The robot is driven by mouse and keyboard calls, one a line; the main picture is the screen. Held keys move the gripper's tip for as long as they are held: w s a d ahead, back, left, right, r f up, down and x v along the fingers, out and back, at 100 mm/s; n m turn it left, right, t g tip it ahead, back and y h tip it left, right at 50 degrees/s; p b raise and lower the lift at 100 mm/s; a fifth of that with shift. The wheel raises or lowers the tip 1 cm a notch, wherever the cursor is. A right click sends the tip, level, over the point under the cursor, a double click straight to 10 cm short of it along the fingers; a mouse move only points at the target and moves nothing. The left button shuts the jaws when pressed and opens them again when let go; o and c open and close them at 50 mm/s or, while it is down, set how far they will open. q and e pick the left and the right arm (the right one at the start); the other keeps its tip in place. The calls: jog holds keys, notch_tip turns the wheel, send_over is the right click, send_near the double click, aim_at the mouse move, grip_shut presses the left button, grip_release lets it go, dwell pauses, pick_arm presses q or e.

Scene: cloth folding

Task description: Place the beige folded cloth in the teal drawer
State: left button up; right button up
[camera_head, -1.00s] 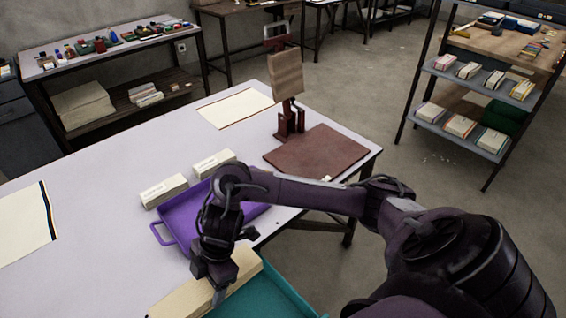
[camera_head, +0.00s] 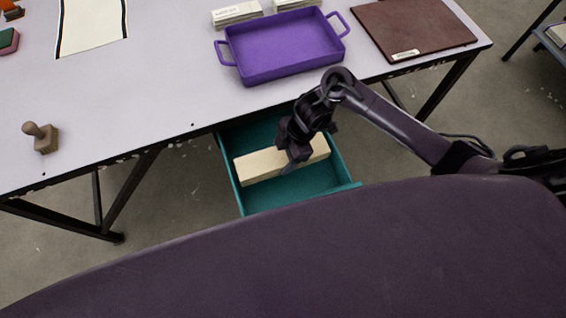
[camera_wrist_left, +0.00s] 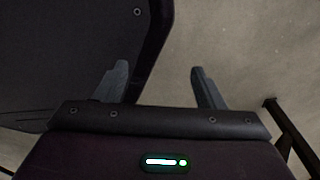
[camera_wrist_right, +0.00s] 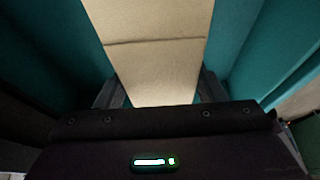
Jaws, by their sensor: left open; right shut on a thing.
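The beige folded cloth (camera_head: 262,164) is a long narrow bundle inside the open teal drawer (camera_head: 236,187), within its walls in the head view. My right gripper (camera_head: 288,168) is shut on the cloth near its middle and hides part of it. In the right wrist view the cloth (camera_wrist_right: 155,55) runs between the fingers, with teal walls (camera_wrist_right: 245,45) on both sides. Whether the cloth touches the drawer floor I cannot tell. My left gripper (camera_wrist_left: 160,88) shows only in the left wrist view, open and empty, above the floor.
The drawer hangs out under the front edge of the white table (camera_head: 150,100). A purple tray (camera_head: 285,50) stands on the table behind it. A brown board (camera_head: 415,28) lies at right, and a wooden stamp (camera_head: 42,138) stands at left. A dark table leg (camera_head: 125,190) is left of the drawer.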

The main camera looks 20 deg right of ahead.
aim_at(283, 164)
jog(key=shift+f, duration=0.35)
notch_tip(283, 164, down, 4)
jog(key=shift+r+b, duration=0.25)
jog(key=shift+b, duration=0.2)
jog(key=shift+f, duration=0.4)
pick_arm(q)
jog(key=shift+w+d+f, duration=0.1)
jog(key=shift+w+d, duration=0.1)
jog(key=shift+w, duration=0.3)
jog(key=shift+w+d+f, duration=0.1)
jog(key=shift+w+d, duration=0.1)
jog(key=shift+w, duration=0.25)
jog(key=shift+f, duration=0.1)
pick_arm(e)
jog(key=shift+f, duration=0.15)
jog(key=o, duration=0.8)
pick_arm(q)
jog(key=shift+w, duration=0.35)
pick_arm(e)
jog(key=o, duration=0.3)
